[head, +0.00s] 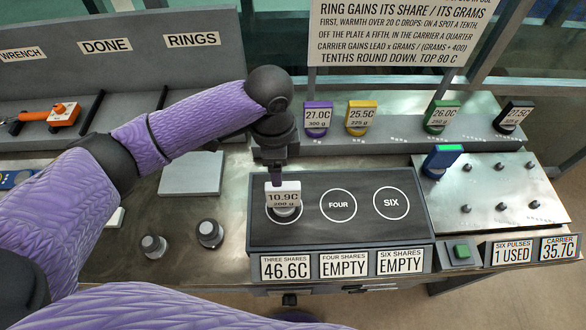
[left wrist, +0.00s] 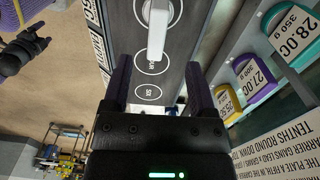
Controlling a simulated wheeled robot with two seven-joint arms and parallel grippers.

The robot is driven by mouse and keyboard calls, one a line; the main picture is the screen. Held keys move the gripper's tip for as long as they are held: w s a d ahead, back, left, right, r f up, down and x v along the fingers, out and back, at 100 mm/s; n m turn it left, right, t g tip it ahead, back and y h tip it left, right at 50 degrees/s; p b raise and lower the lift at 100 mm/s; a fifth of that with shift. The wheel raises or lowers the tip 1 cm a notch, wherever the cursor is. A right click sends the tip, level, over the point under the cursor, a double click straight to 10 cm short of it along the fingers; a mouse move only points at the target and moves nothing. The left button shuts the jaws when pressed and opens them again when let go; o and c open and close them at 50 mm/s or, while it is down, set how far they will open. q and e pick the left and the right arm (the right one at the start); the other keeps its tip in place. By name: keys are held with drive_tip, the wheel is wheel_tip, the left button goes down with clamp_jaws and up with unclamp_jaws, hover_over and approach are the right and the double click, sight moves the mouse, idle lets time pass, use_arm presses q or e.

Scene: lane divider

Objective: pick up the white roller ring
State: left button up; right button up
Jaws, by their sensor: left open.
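The white roller ring (head: 284,190), tagged 10.9C and 200 g, stands on the left spot of the dark plate (head: 318,232), above the THREE SHARES 46.6C sign. My left gripper (head: 277,178) points down just above and behind it. In the left wrist view the white ring (left wrist: 158,28) lies beyond my open fingers (left wrist: 158,88), roughly in line with the gap between them; nothing is between the tips. Contact cannot be told.
The FOUR (head: 338,205) and SIX (head: 391,203) spots are empty. Purple (head: 317,118), yellow (head: 361,117), green (head: 441,116) and black rings (head: 513,116) stand on the back shelf. A blue ring (head: 441,161) is on the right metal plate. Two knobs (head: 210,233) stand left of the dark plate.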

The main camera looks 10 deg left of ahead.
sight(281, 190)
use_arm(q)
drive_tip(key=f, duration=0.1)
drive_tip(key=s+f+b, duration=0.1)
drive_tip(key=f, duration=0.1)
drive_tip(key=shift+a+f, duration=0.1)
drive_tip(key=shift+f, duration=0.15)
drive_tip(key=f, duration=0.2)
drive_tip(key=f+b, duration=0.1)
drive_tip(key=f, duration=0.3)
drive_tip(key=shift+w+d+b, duration=0.3)
drive_tip(key=shift+d+b, duration=0.05)
drive_tip(key=shift+d, duration=0.05)
drive_tip(key=shift+w, duration=0.1)
clamp_jaws()
drive_tip(key=shift+r, duration=0.1)
idle(0.3)
